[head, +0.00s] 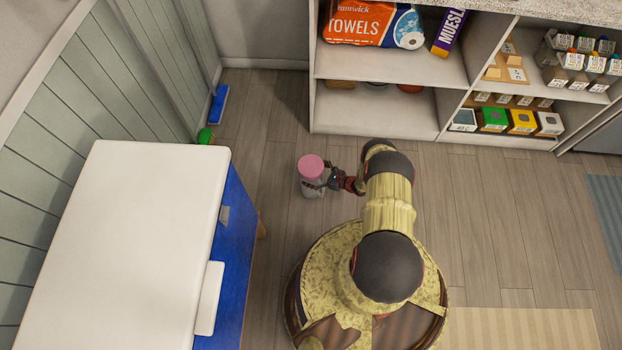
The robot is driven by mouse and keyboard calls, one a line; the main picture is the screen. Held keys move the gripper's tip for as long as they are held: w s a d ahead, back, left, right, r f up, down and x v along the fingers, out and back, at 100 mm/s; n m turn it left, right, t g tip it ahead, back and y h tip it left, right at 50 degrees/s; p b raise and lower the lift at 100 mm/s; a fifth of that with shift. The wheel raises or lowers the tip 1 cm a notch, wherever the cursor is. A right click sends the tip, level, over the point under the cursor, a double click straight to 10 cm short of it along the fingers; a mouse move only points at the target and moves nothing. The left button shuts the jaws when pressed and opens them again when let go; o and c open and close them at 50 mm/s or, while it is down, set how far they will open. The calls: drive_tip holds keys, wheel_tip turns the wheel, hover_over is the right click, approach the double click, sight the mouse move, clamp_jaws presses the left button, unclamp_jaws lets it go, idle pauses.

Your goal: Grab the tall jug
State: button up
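The tall jug (311,168) has a pink lid and a pale, whitish body. It is upright in the middle of the head view, over the wooden floor just left of my arm. My gripper (320,184) reaches it from the right, with dark fingers against the jug's body below the lid. The gripper looks shut on the jug. The far finger is partly hidden by the jug. No table or shelf shows directly under the jug; its height above the floor is hard to tell.
A white-topped blue cabinet (130,240) stands at left. A shelf unit (390,110) with towels, a muesli box and several small boxes stands at the back. A blue item (218,103) and a green ball (206,136) lie by the left wall. Floor between is clear.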

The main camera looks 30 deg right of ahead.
drive_tip(key=c, duration=1.2)
drive_tip(key=shift+c, duration=0.4)
drive_tip(key=shift+r, duration=0.15)
